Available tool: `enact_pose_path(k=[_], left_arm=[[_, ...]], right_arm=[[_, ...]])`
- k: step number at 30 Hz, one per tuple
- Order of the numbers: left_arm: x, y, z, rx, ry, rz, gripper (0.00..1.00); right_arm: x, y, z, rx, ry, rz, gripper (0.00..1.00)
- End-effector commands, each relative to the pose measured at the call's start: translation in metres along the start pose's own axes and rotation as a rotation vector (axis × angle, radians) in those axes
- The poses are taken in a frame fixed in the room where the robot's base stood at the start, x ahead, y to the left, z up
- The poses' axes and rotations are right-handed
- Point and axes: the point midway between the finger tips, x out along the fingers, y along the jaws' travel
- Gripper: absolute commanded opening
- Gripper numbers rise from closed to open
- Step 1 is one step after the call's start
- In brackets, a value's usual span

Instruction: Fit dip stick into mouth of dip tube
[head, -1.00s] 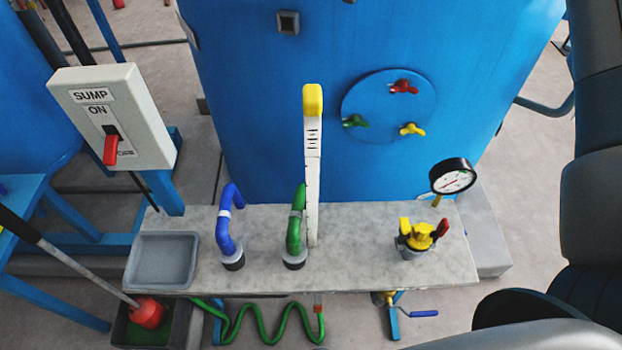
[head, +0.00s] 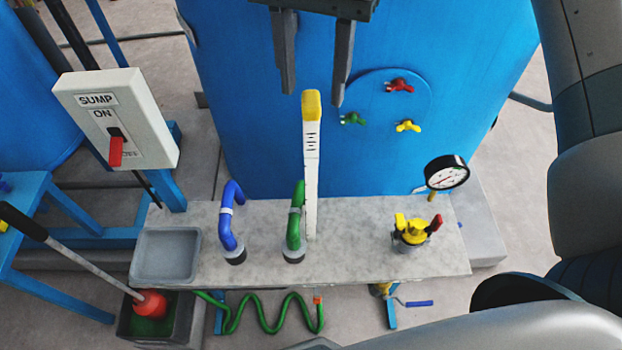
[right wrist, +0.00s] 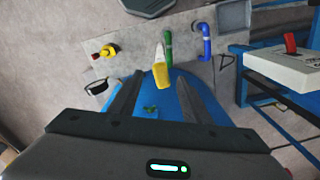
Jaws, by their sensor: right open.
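The dip stick (head: 311,160) is a white flat stick with dark marks and a yellow top (head: 312,105). It stands upright at the grey bench, just right of the green bent pipe (head: 295,225). Its foot is at the bench top, and I cannot make out a dip tube mouth there. My right gripper (head: 313,98) is open, its two fingers pointing down on either side of the yellow top as seen in the head view. In the right wrist view the yellow top (right wrist: 161,76) shows between the fingertips. I cannot tell how far apart they are in depth. My left gripper is out of view.
On the bench (head: 350,262) stand a blue bent pipe (head: 228,220), a yellow valve (head: 412,232), a pressure gauge (head: 447,172) and a grey tray (head: 166,255). The blue tank (head: 250,130) rises close behind. A sump switch box (head: 118,120) is at left.

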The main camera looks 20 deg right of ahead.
Motion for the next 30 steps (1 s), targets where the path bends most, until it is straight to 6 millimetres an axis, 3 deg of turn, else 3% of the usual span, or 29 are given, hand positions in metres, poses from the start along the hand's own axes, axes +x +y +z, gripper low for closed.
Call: enact_pose_path(k=[14,21,30], left_arm=[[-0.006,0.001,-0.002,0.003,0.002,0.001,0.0],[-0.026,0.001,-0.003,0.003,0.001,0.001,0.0],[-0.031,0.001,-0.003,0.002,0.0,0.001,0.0]], right_arm=[[0.005,0.0,0.0,0.0,-0.001,0.002,0.44],[0.028,-0.002,-0.001,-0.001,-0.001,0.003,0.44],[0.053,-0.002,-0.001,-0.001,0.0,-0.001,0.44]])
